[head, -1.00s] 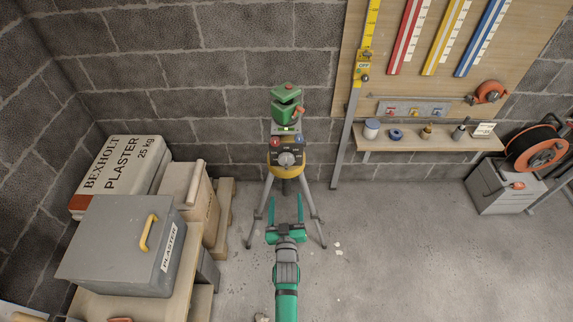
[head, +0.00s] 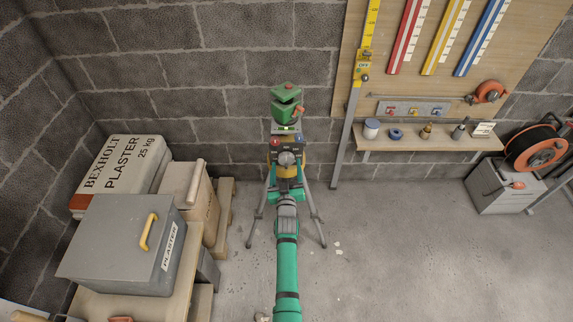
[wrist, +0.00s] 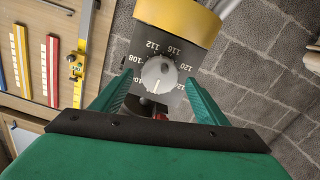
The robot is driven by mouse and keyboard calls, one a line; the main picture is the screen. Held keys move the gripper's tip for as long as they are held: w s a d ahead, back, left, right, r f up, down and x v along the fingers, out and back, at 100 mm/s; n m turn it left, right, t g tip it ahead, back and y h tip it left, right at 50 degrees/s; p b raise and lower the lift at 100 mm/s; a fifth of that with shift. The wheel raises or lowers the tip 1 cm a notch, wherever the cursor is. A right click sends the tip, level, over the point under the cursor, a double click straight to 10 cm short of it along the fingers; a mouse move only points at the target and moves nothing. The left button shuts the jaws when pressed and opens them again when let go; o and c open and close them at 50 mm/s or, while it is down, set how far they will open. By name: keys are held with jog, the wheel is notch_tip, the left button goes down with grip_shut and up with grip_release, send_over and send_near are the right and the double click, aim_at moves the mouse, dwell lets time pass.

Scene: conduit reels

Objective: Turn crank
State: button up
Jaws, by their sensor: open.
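A tripod (head: 314,208) stands by the block wall. It carries a yellow housing (wrist: 178,20) with a dark plate and a round grey knob (head: 287,158). My gripper (head: 287,165) is open at the plate. In the wrist view its two green fingers (wrist: 158,80) lie on either side of the knob, with gaps visible. Whether the fingertips reach its depth I cannot tell. No separate crank arm shows clearly on the tripod.
A green device (head: 286,105) sits on top of the tripod. A grey box (head: 115,250) and a plaster bag (head: 120,165) stand at left. A shelf (head: 430,145) and an orange cable reel (head: 537,150) are at right.

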aim_at(286, 161)
jog(key=shift+w, duration=1)
jog(key=shift+c, duration=0.5)
jog(key=c, duration=1)
jog(key=shift+o, duration=0.2)
